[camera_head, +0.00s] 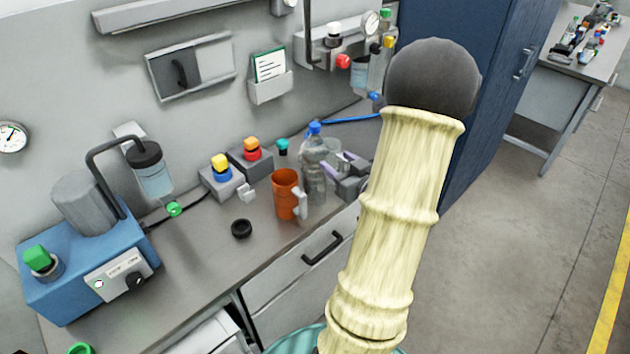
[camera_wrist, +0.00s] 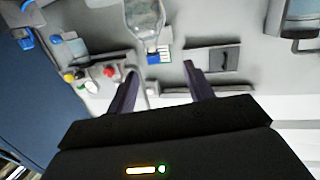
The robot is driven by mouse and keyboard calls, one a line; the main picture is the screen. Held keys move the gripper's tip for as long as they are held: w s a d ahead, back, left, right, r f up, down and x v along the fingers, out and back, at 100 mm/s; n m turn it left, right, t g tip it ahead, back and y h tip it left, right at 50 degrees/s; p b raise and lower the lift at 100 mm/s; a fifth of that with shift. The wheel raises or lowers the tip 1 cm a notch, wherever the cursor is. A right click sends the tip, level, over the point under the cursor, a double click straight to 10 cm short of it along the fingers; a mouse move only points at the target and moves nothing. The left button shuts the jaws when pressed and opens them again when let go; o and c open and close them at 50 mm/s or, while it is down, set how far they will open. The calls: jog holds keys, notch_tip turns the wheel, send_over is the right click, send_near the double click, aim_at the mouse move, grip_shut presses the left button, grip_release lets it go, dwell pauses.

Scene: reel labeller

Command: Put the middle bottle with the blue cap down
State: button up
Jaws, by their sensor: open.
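The clear bottle (camera_head: 314,180) with a blue cap (camera_head: 314,128) stands upright on the counter, just right of an orange mug. My gripper (camera_head: 346,166) is partly hidden behind my arm, at the right of the bottle. In the wrist view my gripper (camera_wrist: 160,83) is open, with its two dark fingers apart and nothing seen gripped. A clear bottle (camera_wrist: 145,14) shows upside down at the top of that view, beyond the fingertips and cut off by the frame edge. I cannot tell whether a finger touches it.
The orange mug (camera_head: 286,195) stands close to the bottle. A black ring (camera_head: 241,229) lies on the counter (camera_head: 205,262) at left. Button boxes (camera_head: 250,160) stand behind, and a blue machine (camera_head: 75,280) at far left. A blue cabinet (camera_head: 490,90) is at right.

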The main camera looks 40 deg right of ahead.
jog(key=s, duration=0.1)
jog(key=s+d+t, duration=0.1)
jog(key=shift+s+d+r, duration=0.15)
jog(key=shift+s, duration=0.15)
jog(key=p, duration=0.4)
send_near(315, 133)
jog(key=w, duration=0.5)
jog(key=shift+w+d, duration=0.15)
jog(key=shift+d, duration=0.1)
jog(key=shift+w+d+f, duration=0.1)
jog(key=shift+w+f, duration=0.1)
jog(key=shift+w, duration=0.3)
